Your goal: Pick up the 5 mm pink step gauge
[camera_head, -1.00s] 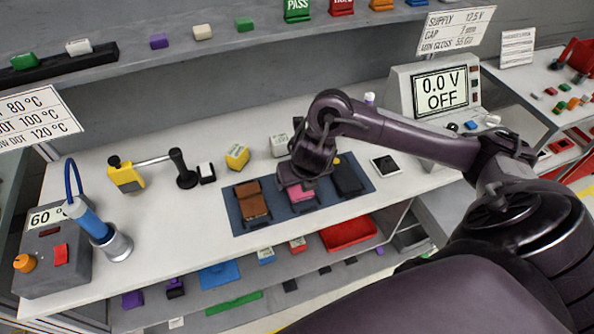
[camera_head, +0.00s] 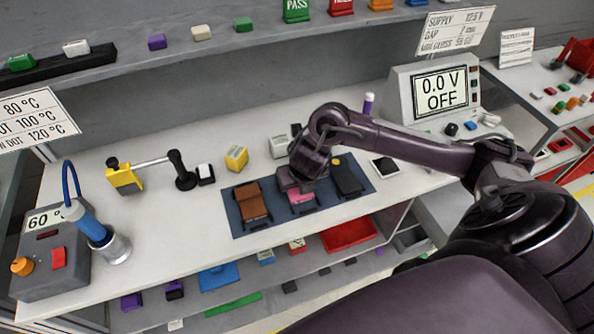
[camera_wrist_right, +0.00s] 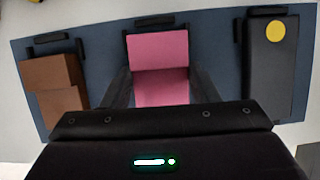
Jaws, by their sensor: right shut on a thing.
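The pink step gauge (camera_wrist_right: 158,52) lies on the dark blue mat (camera_wrist_right: 102,30), between a brown stepped block and a dark block. It shows two levels in the right wrist view. In the head view it is a pink patch (camera_head: 302,198), partly hidden by my gripper. My right gripper (camera_wrist_right: 162,90) is shut on the pink gauge, one dark finger on each side of it. In the head view the right gripper (camera_head: 297,187) is low over the mat. I cannot tell whether the gauge has left the mat. My left gripper is not in view.
The brown block (camera_wrist_right: 55,85) and the dark block with a yellow dot (camera_wrist_right: 270,75) stand close on either side. A yellow block (camera_head: 236,157) and a white block (camera_head: 279,147) stand behind the mat. A voltage display (camera_head: 440,92) stands at back right.

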